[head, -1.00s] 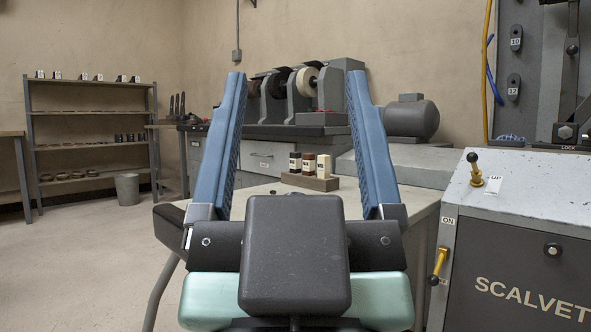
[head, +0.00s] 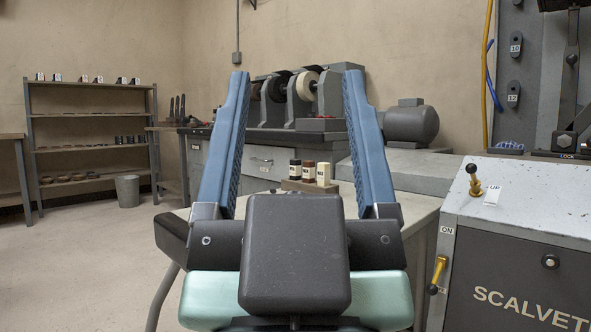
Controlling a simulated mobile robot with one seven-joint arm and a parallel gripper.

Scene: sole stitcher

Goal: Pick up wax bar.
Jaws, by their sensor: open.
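My gripper (head: 295,78) fills the middle of the head view, its two long blue fingers wide apart and nothing between them. Beyond it, framed between the fingers, three small upright labelled blocks stand in a row on a wooden base. They are a black block (head: 295,171), a brown block (head: 308,173) and a white-topped block (head: 323,174). They look like wax bars, but their labels are too small to read. The wooden base (head: 296,186) rests on a pale bench top (head: 420,206), its lower front partly hidden by my gripper.
A grey machine (head: 520,250) with levers stands close at right. Behind the blocks are a grey cabinet bench (head: 262,162) with polishing wheels (head: 303,86) and a motor (head: 411,122). A shelf rack (head: 90,148) and grey bin (head: 128,191) stand at left. The left floor is clear.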

